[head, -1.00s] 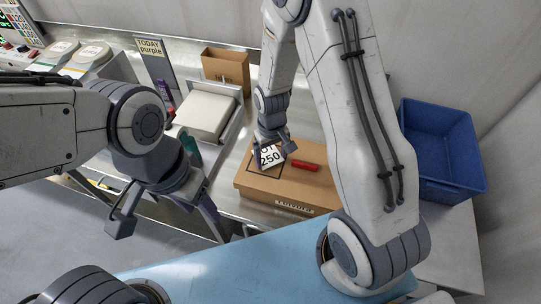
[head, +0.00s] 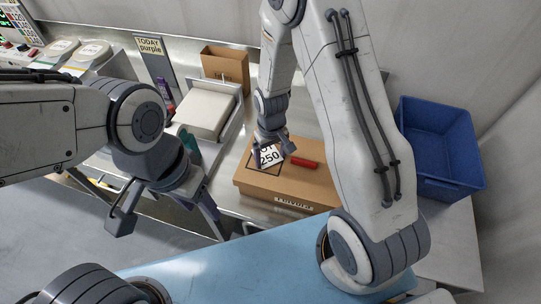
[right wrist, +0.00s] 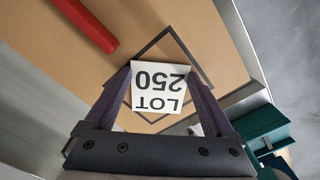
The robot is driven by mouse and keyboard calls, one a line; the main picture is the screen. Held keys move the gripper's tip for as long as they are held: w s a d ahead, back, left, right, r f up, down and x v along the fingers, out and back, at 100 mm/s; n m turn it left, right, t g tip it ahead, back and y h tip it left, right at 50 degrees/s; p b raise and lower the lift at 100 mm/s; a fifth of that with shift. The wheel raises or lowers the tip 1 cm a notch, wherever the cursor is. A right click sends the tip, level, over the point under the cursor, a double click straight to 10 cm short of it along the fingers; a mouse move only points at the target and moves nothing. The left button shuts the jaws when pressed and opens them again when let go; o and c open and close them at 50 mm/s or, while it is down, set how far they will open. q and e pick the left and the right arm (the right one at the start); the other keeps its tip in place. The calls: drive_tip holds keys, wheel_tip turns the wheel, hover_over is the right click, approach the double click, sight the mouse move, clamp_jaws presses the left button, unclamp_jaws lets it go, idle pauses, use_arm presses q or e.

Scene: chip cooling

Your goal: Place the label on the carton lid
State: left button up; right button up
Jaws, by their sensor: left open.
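The carton (head: 300,186) lies on the steel bench, its brown lid facing up with a dark square outline (right wrist: 222,52). My left gripper (head: 168,218) is open and empty, left of the carton.
A red cylinder (head: 304,162) lies on the lid beside the label. A blue bin (head: 437,150) stands at the right.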

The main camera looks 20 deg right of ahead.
sight(271, 160)
drive_tip(key=shift+s+f+p, duration=0.15)
drive_tip(key=shift+f+p, duration=0.05)
drive_tip(key=shift+p, duration=0.3)
drive_tip(key=shift+w+r, duration=0.2)
wheel_tip(271, 160, up, 12)
drive_tip(key=b, duration=0.3)
use_arm(q)
drive_tip(key=f, duration=0.2)
drive_tip(key=shift+w+f, duration=0.3)
drive_tip(key=shift+w, duration=0.05)
use_arm(e)
drive_tip(key=s+a+r+n, duration=0.2)
drive_tip(key=s+a+r, duration=0.1)
drive_tip(key=s, duration=0.7)
drive_tip(key=s+a+r+n+y, duration=0.1)
drive_tip(key=s+a+r+n, duration=0.2)
drive_tip(key=s+a, duration=0.3)
drive_tip(key=s+r, duration=0.1)
drive_tip(key=s, duration=0.3)
drive_tip(key=shift+a, duration=0.2)
use_arm(q)
wheel_tip(271, 160, down, 6)
drive_tip(key=b, duration=0.6)
drive_tip(key=shift+f, duration=0.2)
use_arm(e)
wheel_tip(271, 160, down, 6)
drive_tip(key=shift+f, duration=0.15)
